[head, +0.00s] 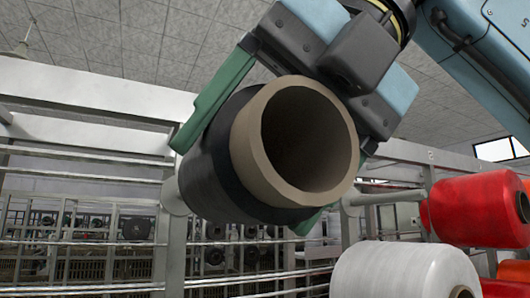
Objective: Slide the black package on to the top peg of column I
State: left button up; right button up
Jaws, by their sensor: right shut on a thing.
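The black package (203,183), black thread on a tan hollow tube, is in the middle of the head view, its open tube end facing the camera. My right gripper (242,187) comes in from the top right and is shut on the package, with green fingers along its sides. The package is held tilted in front of the rack. A pale round peg part (172,195) shows just left of the package, partly hidden by it. I cannot tell whether they touch. No column I label is readable. My left gripper is not in view.
A white package (400,270) is at the bottom right, close below the held package. A red package (470,212) sits on a peg (390,197) at the right, with more red below it. White rack rails (85,140) run across the left.

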aim_at(265, 137)
jog(key=shift+w+a+r, duration=0.1)
jog(key=shift+w+a, duration=0.1)
jog(key=shift+w, duration=0.1)
jog(key=shift+w+a+p, duration=0.3)
jog(key=shift+w+p, duration=0.1)
jog(key=shift+w, duration=0.35)
jog(key=shift+w+a+p, duration=0.25)
jog(key=shift+w+p, duration=0.15)
jog(key=shift+w, duration=0.3)
jog(key=shift+w+a, duration=0.2)
jog(key=shift+w, duration=0.3)
jog(key=shift+w+a, duration=0.2)
jog(key=shift+w, duration=0.3)
jog(key=shift+w+a, duration=0.4)
jog(key=shift+w, duration=0.5)
jog(key=shift+w+a, duration=0.35)
jog(key=shift+w, duration=0.6)
jog(key=shift+w+a, duration=0.4)
jog(key=shift+w, duration=0.5)
jog(key=shift+w+a, duration=0.4)
jog(key=shift+w, duration=0.55)
jog(key=shift+w+a, duration=0.35)
jog(key=shift+w, duration=0.55)
jog(key=shift+w+a, duration=0.4)
jog(key=shift+w, duration=0.55)
